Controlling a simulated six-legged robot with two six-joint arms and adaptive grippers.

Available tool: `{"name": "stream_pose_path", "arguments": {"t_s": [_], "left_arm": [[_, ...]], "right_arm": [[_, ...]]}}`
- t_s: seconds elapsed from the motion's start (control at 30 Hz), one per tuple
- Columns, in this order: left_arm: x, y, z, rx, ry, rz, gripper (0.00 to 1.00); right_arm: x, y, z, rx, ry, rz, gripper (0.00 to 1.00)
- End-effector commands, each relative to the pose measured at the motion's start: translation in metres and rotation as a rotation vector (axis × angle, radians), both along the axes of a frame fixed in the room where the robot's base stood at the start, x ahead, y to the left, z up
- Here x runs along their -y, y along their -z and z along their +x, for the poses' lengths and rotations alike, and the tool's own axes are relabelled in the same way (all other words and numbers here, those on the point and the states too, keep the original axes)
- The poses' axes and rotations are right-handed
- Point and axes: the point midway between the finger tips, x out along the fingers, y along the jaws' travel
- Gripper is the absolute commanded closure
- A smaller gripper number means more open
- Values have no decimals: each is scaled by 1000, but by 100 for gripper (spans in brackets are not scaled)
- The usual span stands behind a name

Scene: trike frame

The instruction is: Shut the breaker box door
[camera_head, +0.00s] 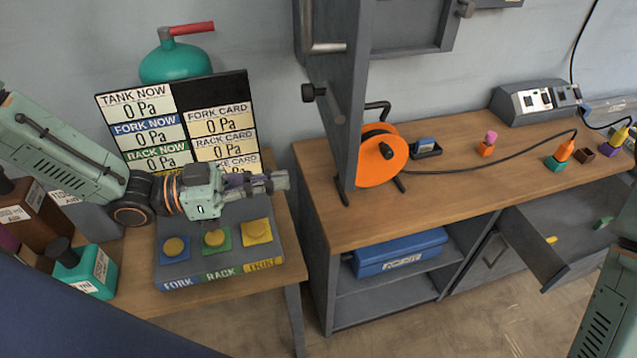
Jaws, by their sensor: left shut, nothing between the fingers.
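The breaker box door (340,110) is a tall grey panel. It stands open, swung out from the wall and seen nearly edge-on.
An orange cable reel (383,157) stands on the wooden workbench (440,200) just right of the door. A button panel (215,243) and a gauge board (205,92) are around my left gripper. A drawer (535,250) stands open at right.

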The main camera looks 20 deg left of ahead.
Motion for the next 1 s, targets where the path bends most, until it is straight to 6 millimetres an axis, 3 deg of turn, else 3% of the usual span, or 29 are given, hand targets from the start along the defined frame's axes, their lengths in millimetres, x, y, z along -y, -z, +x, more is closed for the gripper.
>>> {"name": "stream_pose_path", "arguments": {"t_s": [0.1, 0.6, 1.0], "left_arm": [[14, 3, 6, 0, 7, 4, 100], [55, 1, 27, -1, 5, 3, 100], [68, 0, 34, 0, 2, 0, 100]], "right_arm": [[0, 11, 0, 0, 0, 0, 60], [0, 27, 0, 0, 0, 0, 60], [0, 29, 0, 0, 0, 0, 60]]}}
